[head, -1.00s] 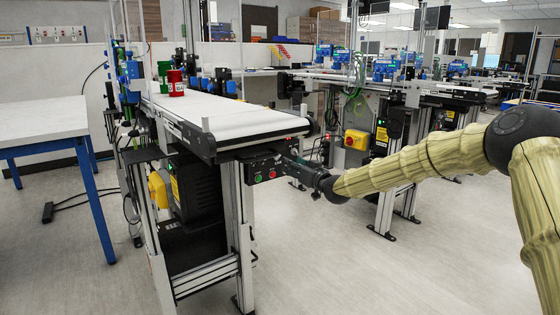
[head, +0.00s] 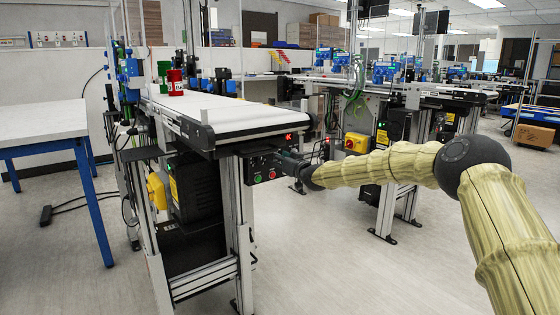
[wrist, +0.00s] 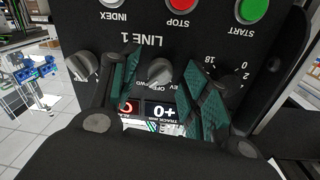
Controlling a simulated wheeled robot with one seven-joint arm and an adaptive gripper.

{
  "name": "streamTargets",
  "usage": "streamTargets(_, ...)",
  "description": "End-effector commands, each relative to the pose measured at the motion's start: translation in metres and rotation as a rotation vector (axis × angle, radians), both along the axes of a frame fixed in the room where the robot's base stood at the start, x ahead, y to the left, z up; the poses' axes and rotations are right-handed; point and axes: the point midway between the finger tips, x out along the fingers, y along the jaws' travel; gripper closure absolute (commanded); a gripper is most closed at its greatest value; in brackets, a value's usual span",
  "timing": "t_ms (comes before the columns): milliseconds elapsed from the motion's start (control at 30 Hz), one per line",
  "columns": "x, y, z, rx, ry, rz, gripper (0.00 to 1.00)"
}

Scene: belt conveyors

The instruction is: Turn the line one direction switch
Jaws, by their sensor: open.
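The line one control panel (head: 262,166) hangs under the near end of the left conveyor. In the wrist view it appears upside down, with a "LINE 1" label. The grey direction switch (wrist: 158,72), between the FWD and REV markings, is at the middle of the panel. My gripper (wrist: 165,85) is open, with one green-padded finger on each side of this switch. I cannot tell whether the fingers touch it. In the head view my gripper (head: 288,160) is at the panel's right side, its fingertips hard to make out.
The panel also carries a red STOP button (wrist: 184,4), a green START button (wrist: 251,10), a white INDEX button and another grey knob (wrist: 84,66). A lit display (wrist: 160,110) shows below the switch. Red and green cans stand on the white belt (head: 225,112).

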Motion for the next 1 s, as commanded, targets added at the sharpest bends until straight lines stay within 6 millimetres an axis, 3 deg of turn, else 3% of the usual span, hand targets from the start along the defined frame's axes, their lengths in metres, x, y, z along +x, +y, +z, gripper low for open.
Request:
streamTargets(167,-0.0002,-0.0003,0.0003,0.000,0.000,0.000,0.57)
streamTargets(400,-0.0002,-0.0006,0.0003,0.000,0.000,0.000,1.00)
streamTargets(733,-0.0001,-0.0006,0.0023,-0.025,-0.020,-0.001,1.00)
streamTargets(1000,0.0000,0.0000,0.0043,-0.152,-0.111,0.000,1.00)
